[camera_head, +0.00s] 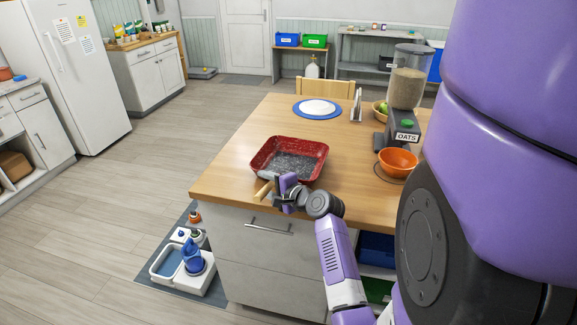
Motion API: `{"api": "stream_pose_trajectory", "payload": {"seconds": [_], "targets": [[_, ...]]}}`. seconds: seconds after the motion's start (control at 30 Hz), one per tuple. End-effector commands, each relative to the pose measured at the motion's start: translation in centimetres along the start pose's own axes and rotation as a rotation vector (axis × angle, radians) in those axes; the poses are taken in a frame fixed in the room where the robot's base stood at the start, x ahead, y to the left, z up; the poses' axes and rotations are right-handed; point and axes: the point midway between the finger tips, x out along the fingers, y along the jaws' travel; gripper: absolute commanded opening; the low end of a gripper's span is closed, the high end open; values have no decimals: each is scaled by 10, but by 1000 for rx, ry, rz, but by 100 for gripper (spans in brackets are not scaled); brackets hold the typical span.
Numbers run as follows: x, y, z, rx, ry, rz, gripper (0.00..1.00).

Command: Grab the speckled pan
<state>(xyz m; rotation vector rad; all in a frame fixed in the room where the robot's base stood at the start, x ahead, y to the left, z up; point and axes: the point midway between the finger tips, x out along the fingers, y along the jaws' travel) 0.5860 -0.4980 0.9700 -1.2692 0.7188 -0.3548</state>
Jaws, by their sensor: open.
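The speckled pan (292,163) is red and square with a dark grey speckled inside. It sits on the wooden table near its front left part. A short wooden handle (263,190) shows at its front left, toward the table's front edge. My gripper (276,191) is at the front of the pan, right by the handle. It is open. The purple and black gripper body hides part of the handle and the pan's front rim, so I cannot tell whether a finger touches the handle.
An orange bowl (397,162) and an oats dispenser (405,95) stand to the right on the table (235,170). A white plate on a blue mat (317,108) lies farther back. Below left, a floor mat (152,290) holds a blue bottle (193,258) and tubs.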

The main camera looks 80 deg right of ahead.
Motion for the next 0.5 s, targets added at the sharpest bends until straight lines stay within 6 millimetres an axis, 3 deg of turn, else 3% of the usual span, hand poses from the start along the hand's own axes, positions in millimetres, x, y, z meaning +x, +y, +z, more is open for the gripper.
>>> {"api": "stream_pose_trajectory", "payload": {"seconds": [0.33, 0.5], "targets": [[10, 1, 0, 0, 0, 1, 47], [10, 1, 0, -1, 0, 0, 16]]}}
